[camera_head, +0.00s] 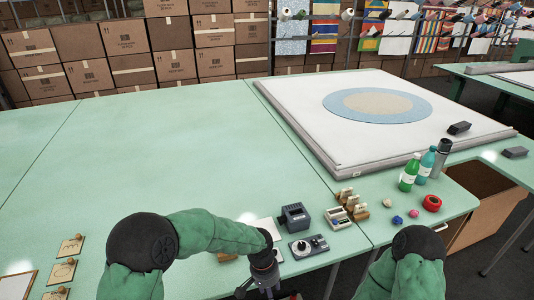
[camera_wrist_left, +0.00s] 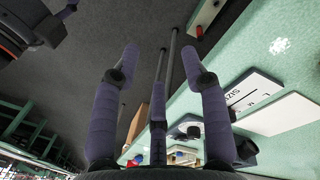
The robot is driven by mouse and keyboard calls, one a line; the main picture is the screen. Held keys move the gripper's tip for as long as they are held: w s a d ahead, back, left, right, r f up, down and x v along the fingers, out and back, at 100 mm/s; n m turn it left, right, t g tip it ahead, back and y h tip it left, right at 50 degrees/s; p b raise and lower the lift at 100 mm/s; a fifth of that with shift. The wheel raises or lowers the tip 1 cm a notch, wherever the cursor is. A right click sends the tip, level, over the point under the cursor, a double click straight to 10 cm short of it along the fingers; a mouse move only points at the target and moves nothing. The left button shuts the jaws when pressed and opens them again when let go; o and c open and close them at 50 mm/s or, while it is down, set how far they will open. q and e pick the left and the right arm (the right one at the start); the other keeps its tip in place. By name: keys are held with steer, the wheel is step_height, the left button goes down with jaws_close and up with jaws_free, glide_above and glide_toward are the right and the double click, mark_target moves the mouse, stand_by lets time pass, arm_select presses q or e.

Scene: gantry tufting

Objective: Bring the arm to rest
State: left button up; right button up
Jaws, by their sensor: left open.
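My left arm reaches in from the left in the head view, with its green-sleeved forearm over the front of the green table (camera_head: 150,150). My left gripper (camera_head: 266,290) hangs pointing down by the table's front edge, partly cut off by the bottom of the picture. In the left wrist view my left gripper (camera_wrist_left: 166,62) has its purple-grey fingers spread, with nothing held between them. Dark floor lies beyond the fingers. My right arm shows only as a green sleeve and dark joint at the bottom right; its gripper is out of the picture.
Near my left gripper stand a dark grey box (camera_head: 294,216), a small device (camera_head: 309,246) and a tray (camera_head: 338,217). A framed white panel (camera_head: 310,110) lies behind. The table's left middle is clear.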

arm_select(q)
steer(key=s+a+f+n+h, duration=0.1)
steer(key=s+a+f+n, duration=0.2)
steer(key=s+a+f, duration=0.2)
steer(key=s+a+f+n+t+h, duration=0.1)
steer(key=s+a+f+n, duration=0.2)
steer(key=s+f, duration=0.9)
steer(key=a+f, duration=0.1)
steer(key=a, duration=0.1)
steer(key=shift+a+n, duration=0.4)
stand_by(2.1)
